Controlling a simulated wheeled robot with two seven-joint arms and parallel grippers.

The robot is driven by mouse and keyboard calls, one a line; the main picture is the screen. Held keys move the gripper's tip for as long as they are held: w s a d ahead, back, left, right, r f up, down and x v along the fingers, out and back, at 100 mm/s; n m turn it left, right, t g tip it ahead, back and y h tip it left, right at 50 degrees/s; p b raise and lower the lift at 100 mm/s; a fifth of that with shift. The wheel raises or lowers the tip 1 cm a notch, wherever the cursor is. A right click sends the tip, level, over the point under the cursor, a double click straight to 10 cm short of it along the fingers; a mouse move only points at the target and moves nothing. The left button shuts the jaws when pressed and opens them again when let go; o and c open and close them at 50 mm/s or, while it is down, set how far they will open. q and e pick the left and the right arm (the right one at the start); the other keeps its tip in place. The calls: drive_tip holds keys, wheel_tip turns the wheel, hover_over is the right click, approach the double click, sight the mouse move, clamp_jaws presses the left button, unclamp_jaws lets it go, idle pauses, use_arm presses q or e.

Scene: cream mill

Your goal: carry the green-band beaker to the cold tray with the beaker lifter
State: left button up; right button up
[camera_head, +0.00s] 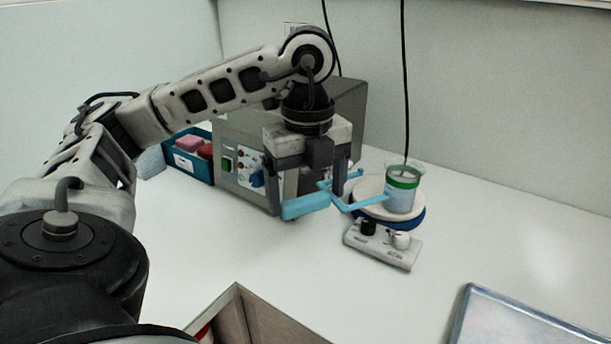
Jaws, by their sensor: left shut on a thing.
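My left gripper (307,190) is shut on the light-blue beaker lifter (305,206), gripping it by its thick handle above the bench. The lifter's open fork points right, toward the green-band beaker (403,196). Its near prong reaches the beaker's left side in the picture; I cannot tell whether it touches. The far prong ends short of the beaker in the picture. The beaker stands upright on a round pale plate with a blue base (372,205), and holds pale-blue contents. The cold tray (468,310), metallic and flat, is partly in view at the bottom right. My right gripper is out of view.
A control box (383,246) with two knobs sits in front of the plate. A grey machine (232,172) and a teal bin (190,165) stand behind my left arm. A black cable hangs down to the beaker. An open box (237,305) is at the bottom. White bench right of the beaker is clear.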

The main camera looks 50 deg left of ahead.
sight(327, 191)
use_arm(q)
drive_tip(key=shift+w+d+f+p, duration=0.1)
drive_tip(key=shift+w+d+p, duration=0.1)
drive_tip(key=shift+w, duration=0.2)
drive_tip(key=shift+w+d+p, duration=0.1)
drive_tip(key=shift+w+p, duration=0.1)
drive_tip(key=shift+w, duration=0.2)
drive_tip(key=shift+w+d+p, duration=0.15)
drive_tip(key=shift+w+p, duration=0.15)
drive_tip(key=shift+w, duration=0.55)
drive_tip(key=w+d+p, duration=0.1)
drive_tip(key=w+p, duration=0.1)
drive_tip(key=w, duration=0.4)
drive_tip(key=shift+w+d, duration=0.2)
drive_tip(key=shift+d, duration=0.2)
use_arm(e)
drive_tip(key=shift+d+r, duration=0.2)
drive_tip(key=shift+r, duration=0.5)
use_arm(q)
drive_tip(key=shift+f, duration=0.1)
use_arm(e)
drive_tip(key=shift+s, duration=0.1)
use_arm(q)
drive_tip(key=shift+w+d+p, duration=0.1)
drive_tip(key=shift+w+p, duration=0.4)
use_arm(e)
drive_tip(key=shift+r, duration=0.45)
